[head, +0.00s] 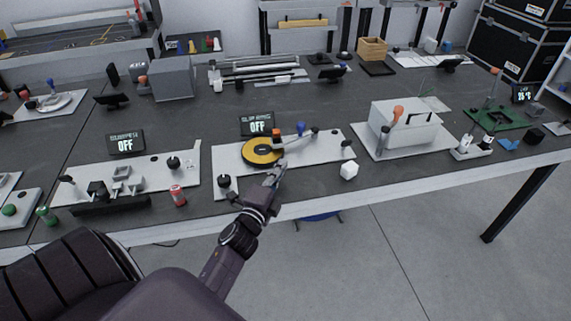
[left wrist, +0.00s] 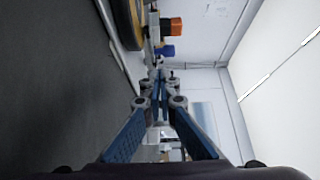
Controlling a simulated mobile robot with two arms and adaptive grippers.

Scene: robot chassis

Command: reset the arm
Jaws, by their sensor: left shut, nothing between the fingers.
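My left gripper (head: 277,172) is in the head view, at the front edge of the bench, just in front of a white panel with a yellow and black disc (head: 262,151). Its fingers are shut with nothing between them. In the left wrist view the fingers (left wrist: 159,88) meet at the middle, and part of the disc (left wrist: 127,22) shows at the top. My left arm (head: 238,237) reaches up from the bottom of the head view. My right gripper is not in either view.
A grey box with levers (head: 397,124) is further right. Two small displays read OFF.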

